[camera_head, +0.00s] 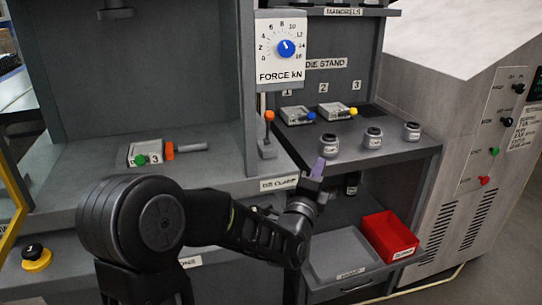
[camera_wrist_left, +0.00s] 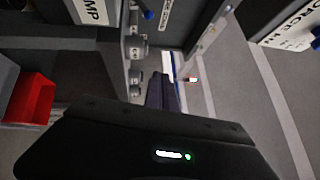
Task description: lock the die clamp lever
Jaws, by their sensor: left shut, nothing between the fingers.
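The die clamp lever (camera_head: 268,134) stands upright on a small grey base at the right edge of the press bed, with an orange-red knob on top. The "DIE CLAMP" label (camera_head: 279,183) is on the bed's front edge below it. My left gripper (camera_head: 318,168) is shut and empty, in front and to the right of the lever, apart from it in the head view. In the left wrist view its dark fingers (camera_wrist_left: 162,92) point away from the camera, and a small red-and-white tip shows just right of them; I cannot tell if it is the lever knob. My right gripper is out of view.
A die block with a green knob (camera_head: 142,159) lies on the press bed. The die stand holds two dies (camera_head: 296,115) and several small jars (camera_head: 373,138). A red bin (camera_head: 389,236) sits in a grey tray below. The force dial (camera_head: 286,48) hangs above the lever.

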